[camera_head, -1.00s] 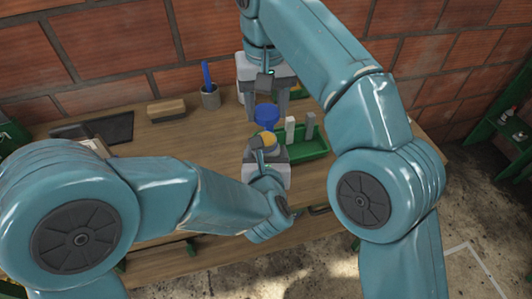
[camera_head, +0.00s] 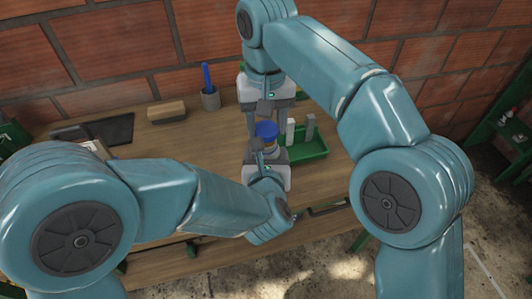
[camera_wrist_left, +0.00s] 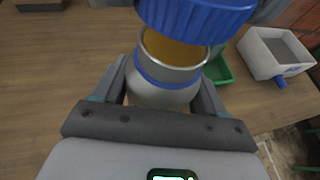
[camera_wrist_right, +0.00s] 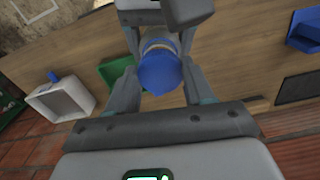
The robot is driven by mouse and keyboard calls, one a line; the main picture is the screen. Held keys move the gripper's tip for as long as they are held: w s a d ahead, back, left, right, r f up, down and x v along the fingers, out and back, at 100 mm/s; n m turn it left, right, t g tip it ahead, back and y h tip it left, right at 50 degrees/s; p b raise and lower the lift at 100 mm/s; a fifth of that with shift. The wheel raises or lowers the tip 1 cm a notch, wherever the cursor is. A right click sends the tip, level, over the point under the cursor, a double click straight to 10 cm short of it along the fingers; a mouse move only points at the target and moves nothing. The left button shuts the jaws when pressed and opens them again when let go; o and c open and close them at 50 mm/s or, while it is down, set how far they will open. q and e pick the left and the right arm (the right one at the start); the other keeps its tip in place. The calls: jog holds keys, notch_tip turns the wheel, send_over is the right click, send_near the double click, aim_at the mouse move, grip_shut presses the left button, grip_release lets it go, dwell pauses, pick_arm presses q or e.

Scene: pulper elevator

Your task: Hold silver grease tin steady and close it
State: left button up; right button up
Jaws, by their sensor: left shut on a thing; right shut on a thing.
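The silver grease tin (camera_wrist_left: 162,92) with a blue band stands upright in the left wrist view, its mouth open and yellowish-brown grease showing inside. My left gripper (camera_head: 268,152) is shut on the tin's body from the near side. The blue lid (camera_head: 266,130) is just above the tin; it also shows in the left wrist view (camera_wrist_left: 195,18) and the right wrist view (camera_wrist_right: 160,72). My right gripper (camera_head: 266,108) comes from above and behind, shut on the lid. In the left wrist view the lid is above the far part of the rim, apart from it.

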dwell(0.4)
jog(key=shift+f, duration=0.9)
jog(key=shift+f, duration=0.5)
